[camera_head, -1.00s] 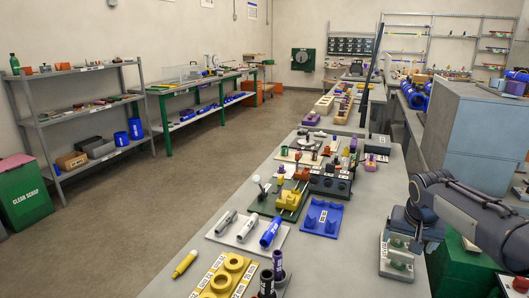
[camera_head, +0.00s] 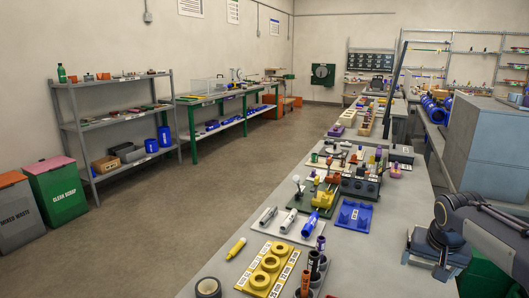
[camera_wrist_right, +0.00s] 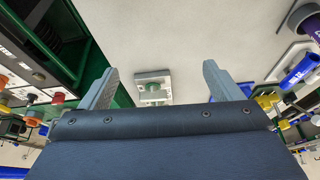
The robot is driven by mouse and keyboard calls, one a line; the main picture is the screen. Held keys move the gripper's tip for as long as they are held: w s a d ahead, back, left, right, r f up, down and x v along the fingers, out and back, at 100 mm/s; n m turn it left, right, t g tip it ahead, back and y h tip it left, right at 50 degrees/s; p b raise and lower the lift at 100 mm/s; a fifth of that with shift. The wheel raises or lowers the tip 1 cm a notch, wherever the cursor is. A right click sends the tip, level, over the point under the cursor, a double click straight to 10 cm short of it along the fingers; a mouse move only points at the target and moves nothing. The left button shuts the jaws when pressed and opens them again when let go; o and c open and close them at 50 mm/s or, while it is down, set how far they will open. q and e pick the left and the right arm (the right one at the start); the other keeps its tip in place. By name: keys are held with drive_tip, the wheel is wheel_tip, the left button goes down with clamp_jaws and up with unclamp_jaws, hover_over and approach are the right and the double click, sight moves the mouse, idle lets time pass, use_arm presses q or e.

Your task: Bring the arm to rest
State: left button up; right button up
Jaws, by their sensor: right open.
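My right arm comes in from the right edge of the head view, dark grey and bent at a black joint. Its gripper (camera_head: 425,258) is over the near right edge of the long grey table, and its fingers are hard to make out there. In the right wrist view the two grey fingers stand wide apart with nothing between them, so the gripper (camera_wrist_right: 161,68) is open. My left gripper is not in view.
The grey table (camera_head: 345,262) holds a yellow ring tray (camera_head: 268,262), a blue cradle (camera_head: 354,215), a yellow marker (camera_head: 236,247) and a black roll (camera_head: 208,288). A large grey cabinet (camera_head: 490,150) stands behind my arm. The floor (camera_head: 150,240) left of the table is clear.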

drive_tip(key=s+a+f+n+t+y+p, duration=0.1)
drive_tip(key=s+a+n+t+y+p, duration=0.1)
drive_tip(key=s+a, duration=1.8)
drive_tip(key=s+n+y+p, duration=0.1)
drive_tip(key=s+n+y, duration=0.1)
drive_tip(key=s+y, duration=0.1)
drive_tip(key=shift+s+f+n+y+p, duration=0.3)
drive_tip(key=shift+s+y+p, duration=0.05)
drive_tip(key=shift+s+y, duration=0.1)
